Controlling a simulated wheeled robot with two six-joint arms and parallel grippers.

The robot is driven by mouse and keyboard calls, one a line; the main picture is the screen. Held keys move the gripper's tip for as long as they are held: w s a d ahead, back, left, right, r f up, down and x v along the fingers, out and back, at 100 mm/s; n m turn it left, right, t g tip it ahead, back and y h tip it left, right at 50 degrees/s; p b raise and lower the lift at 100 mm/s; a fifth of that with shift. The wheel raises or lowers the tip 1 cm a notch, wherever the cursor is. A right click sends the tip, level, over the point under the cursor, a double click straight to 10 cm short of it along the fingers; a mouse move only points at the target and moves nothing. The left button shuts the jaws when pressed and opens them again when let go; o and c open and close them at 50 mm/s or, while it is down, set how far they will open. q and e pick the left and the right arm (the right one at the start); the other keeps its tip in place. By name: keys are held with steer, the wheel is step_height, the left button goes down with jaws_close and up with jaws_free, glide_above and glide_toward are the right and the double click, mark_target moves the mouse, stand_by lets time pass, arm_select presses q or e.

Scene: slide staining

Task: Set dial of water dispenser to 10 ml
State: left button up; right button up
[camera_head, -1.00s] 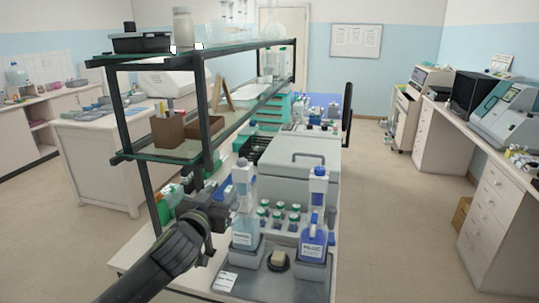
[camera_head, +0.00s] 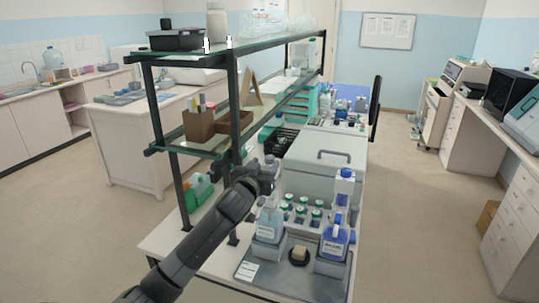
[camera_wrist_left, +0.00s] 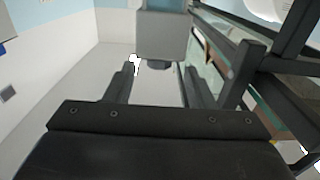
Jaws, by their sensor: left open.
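The water dispenser (camera_head: 268,226), a bottle with pale blue liquid and a label, stands upright in the left holder of the grey tray (camera_head: 251,255). My left gripper (camera_head: 268,174) is at its upper part and covers much of the dispenser head. In the left wrist view, my left gripper's fingers (camera_wrist_left: 160,88) are apart, with a pale grey block (camera_wrist_left: 162,35), apparently the dispenser head, ahead of the gap. A small dark part shows under that block; I cannot tell whether it is the dial. No dial reading is legible. My right gripper is not in view.
A blue-liquid dispenser bottle (camera_head: 334,243) stands in the right holder. A small dark round dish (camera_head: 299,255) lies between them, with several green-capped bottles (camera_head: 300,212) behind.

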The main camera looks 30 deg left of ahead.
mark_target(268, 161)
arm_select(q)
steer(key=shift+p+x, duration=0.7)
steer(key=shift+x, duration=1.75)
steer(key=shift+d, duration=0.1)
steer(key=c, duration=1)
